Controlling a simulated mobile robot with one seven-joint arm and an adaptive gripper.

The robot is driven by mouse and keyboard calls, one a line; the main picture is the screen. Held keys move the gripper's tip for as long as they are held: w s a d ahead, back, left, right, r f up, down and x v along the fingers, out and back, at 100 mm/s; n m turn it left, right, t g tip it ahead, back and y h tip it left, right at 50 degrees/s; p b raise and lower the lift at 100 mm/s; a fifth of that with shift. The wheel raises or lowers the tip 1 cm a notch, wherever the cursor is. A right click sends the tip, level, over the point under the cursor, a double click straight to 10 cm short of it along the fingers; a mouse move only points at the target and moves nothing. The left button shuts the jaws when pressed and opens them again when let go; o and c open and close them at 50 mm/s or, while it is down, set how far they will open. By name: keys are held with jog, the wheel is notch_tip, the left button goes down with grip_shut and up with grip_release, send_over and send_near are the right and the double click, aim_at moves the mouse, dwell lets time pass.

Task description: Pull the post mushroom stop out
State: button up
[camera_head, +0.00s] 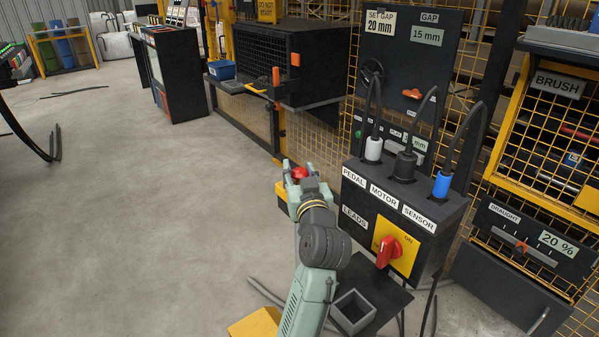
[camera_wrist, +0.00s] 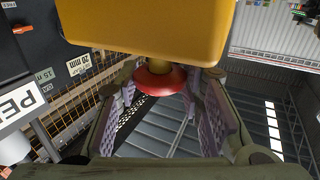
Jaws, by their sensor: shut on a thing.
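The red post mushroom stop (camera_head: 299,173) shows between the fingers of my gripper (camera_head: 300,170), in the middle of the head view. In the wrist view the red mushroom head (camera_wrist: 158,82) sticks out of a yellow box (camera_wrist: 145,28), with a short stem partly visible. The box also shows in the head view (camera_head: 282,190), partly behind my gripper. My gripper (camera_wrist: 163,88) is shut on the mushroom head, with a ridged finger pad on either side of it. The exact contact of the pads is partly hidden.
A black leads box (camera_head: 437,210) with three plugs and a red rotary switch (camera_head: 388,251) stands close to the right of my arm. A small grey open bin (camera_head: 353,312) sits below it. The yellow mesh fence lies behind. Clear concrete floor (camera_head: 150,220) spreads to the left.

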grip_shut()
jog(key=shift+r+p, duration=0.8)
jog(key=shift+r, duration=0.2)
jog(key=o, duration=0.6)
grip_release()
jog(key=shift+r, duration=0.1)
jog(key=o, duration=0.4)
jog(key=shift+c, duration=0.2)
